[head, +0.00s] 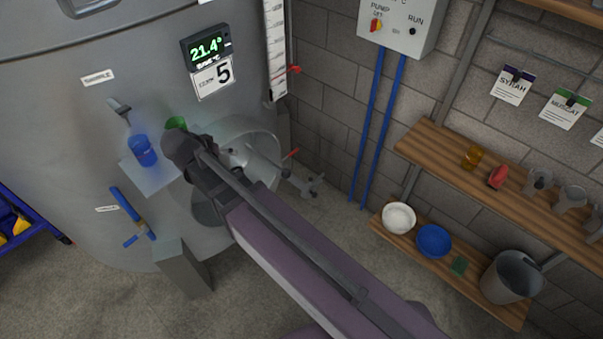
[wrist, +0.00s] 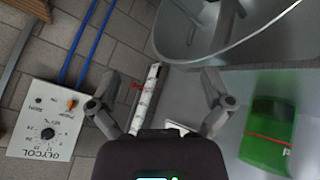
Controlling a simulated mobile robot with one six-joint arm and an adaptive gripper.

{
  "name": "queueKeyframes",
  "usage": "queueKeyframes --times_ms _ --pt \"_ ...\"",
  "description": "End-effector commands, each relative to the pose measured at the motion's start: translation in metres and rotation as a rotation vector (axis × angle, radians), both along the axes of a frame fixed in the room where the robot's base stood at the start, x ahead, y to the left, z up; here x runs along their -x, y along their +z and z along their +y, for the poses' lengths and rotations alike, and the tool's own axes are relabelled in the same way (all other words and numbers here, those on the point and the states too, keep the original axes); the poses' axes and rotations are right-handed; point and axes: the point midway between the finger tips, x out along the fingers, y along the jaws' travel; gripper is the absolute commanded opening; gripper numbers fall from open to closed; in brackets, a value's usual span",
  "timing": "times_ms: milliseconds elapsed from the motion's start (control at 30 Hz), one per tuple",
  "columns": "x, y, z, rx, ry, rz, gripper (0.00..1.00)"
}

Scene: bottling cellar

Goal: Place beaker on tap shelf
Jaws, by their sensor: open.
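A blue beaker-like vessel (head: 142,150) stands on a small pale shelf (head: 147,178) on the steel tank's front. A green see-through vessel (head: 176,123) shows just behind my gripper in the head view, mostly hidden. In the wrist view the green vessel (wrist: 268,135) has a red line and lies right of the fingers, apart from them. What the green vessel rests on is not clear. My gripper (wrist: 160,100) is open, with nothing between its fingers. In the head view my gripper (head: 188,158) is beside the shelf, its fingers hard to see.
The tank's round hatch (head: 255,150) is close to my gripper on the right. A tap with a blue handle (head: 125,204) is below the shelf. A GLYCOL control box (head: 400,22) hangs on the wall. Wooden wall shelves (head: 440,150) hold bowls, a bucket and small items.

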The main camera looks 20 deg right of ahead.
Motion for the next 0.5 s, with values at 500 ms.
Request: queueKeyframes --times_ms 500 --pt "0.044 -0.030 -0.132 -0.173 0.068 0.349 1.00"
